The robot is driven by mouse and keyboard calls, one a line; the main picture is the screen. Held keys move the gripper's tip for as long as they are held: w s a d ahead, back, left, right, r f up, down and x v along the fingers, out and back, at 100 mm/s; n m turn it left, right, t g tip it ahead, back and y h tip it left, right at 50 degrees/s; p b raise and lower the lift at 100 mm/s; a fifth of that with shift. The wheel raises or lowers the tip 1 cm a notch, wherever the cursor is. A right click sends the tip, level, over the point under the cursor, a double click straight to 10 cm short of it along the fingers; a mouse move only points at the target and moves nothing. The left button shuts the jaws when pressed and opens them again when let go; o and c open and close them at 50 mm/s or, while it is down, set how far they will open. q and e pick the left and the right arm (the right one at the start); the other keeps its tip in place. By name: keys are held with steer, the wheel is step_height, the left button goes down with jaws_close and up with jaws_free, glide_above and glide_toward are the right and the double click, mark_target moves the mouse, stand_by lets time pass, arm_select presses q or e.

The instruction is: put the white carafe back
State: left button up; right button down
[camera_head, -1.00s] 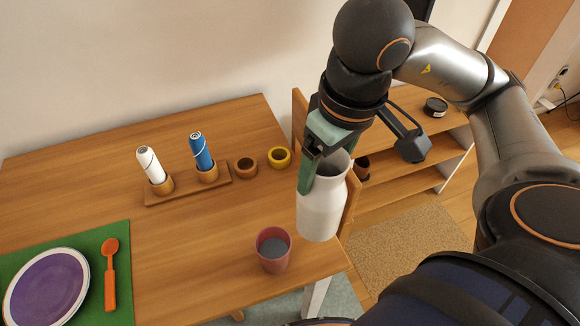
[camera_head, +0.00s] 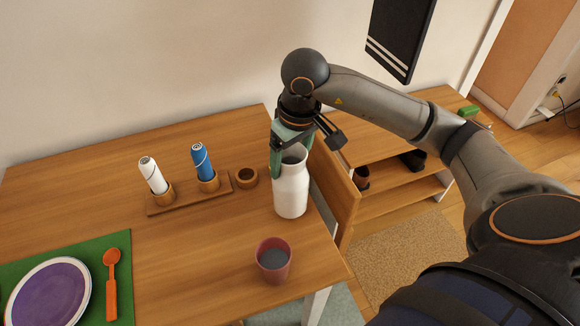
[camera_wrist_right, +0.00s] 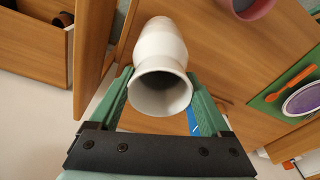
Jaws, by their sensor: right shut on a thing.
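The white carafe (camera_head: 291,190) is upright in my right gripper (camera_head: 287,155), over the right part of the table in the head view. The green fingers are shut on its upper part. In the right wrist view the carafe (camera_wrist_right: 160,50) shows mouth-first between the two fingers (camera_wrist_right: 160,95). I cannot tell whether its base touches the table. The yellow ring holder is hidden behind the carafe and gripper. The wooden ring holder (camera_head: 246,178) beside it is empty. My left gripper is not in view.
A rack (camera_head: 190,196) holds a white bottle (camera_head: 153,175) and a blue bottle (camera_head: 202,160). A reddish cup (camera_head: 272,262) stands in front of the carafe. A chair back (camera_head: 335,190) and a shelf (camera_head: 400,185) are to the right. A green mat (camera_head: 100,300) carries a plate and spoon.

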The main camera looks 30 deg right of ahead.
steer(key=shift+w+f+p, duration=0.2)
steer(key=shift+f+p, duration=0.1)
steer(key=shift+f, duration=1.4)
steer(key=shift+f+b, duration=0.25)
steer(key=shift+b, duration=0.05)
jaws_free()
steer(key=shift+r, duration=0.6)
steer(key=r, duration=0.3)
steer(key=s+r, duration=0.1)
steer(key=r, duration=0.7)
steer(key=shift+s+d+r, duration=0.1)
steer(key=shift+s+d, duration=0.05)
steer(key=shift+s, duration=0.25)
